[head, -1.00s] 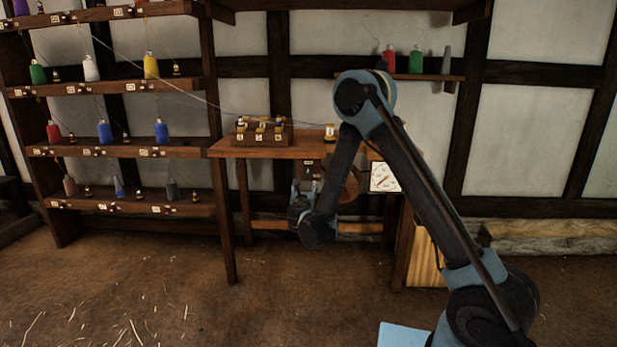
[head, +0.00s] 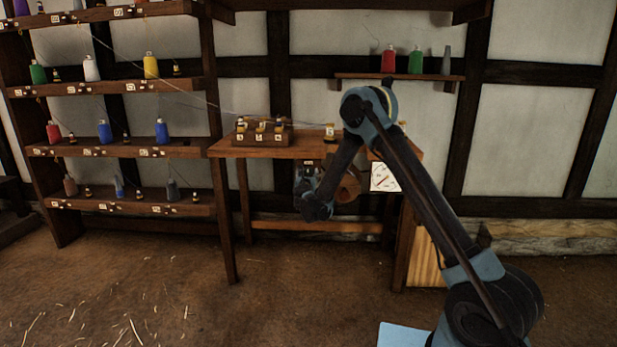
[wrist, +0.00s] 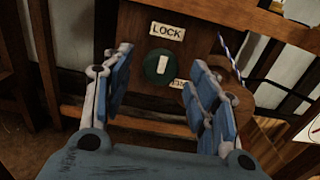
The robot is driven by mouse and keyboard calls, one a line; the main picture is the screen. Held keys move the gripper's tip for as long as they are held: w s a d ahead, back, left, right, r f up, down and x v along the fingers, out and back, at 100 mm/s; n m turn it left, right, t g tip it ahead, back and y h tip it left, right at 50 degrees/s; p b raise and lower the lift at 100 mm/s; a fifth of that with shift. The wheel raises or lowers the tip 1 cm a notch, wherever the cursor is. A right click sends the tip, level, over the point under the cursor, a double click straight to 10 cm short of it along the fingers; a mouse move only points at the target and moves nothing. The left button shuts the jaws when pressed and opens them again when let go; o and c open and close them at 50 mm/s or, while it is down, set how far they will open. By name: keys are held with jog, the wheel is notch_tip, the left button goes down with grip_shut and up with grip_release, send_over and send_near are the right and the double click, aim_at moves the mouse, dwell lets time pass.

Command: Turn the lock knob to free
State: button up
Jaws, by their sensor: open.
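The lock knob (wrist: 152,67) is a round green disc with a pale upright bar on it. It sits on a brown wooden panel (wrist: 140,20) below a white label reading LOCK (wrist: 167,31). A smaller label (wrist: 180,84) at its lower right is partly covered by my right finger. My gripper (wrist: 160,58) is open and empty, with one blue finger on each side of the knob in the picture. I cannot tell how far the fingertips are from the panel. In the head view my gripper (head: 305,180) is under the table front, and the knob cannot be made out.
The wooden table (head: 330,151) carries a small block of brass-topped parts (head: 262,138). A brown round part (head: 349,187) and a white card with a dial (head: 384,177) are right of my gripper. A spool shelf (head: 130,149) stands at left. The floor in front is clear.

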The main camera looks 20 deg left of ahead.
jog(key=shift+x, duration=0.85)
jog(key=c, duration=1.1)
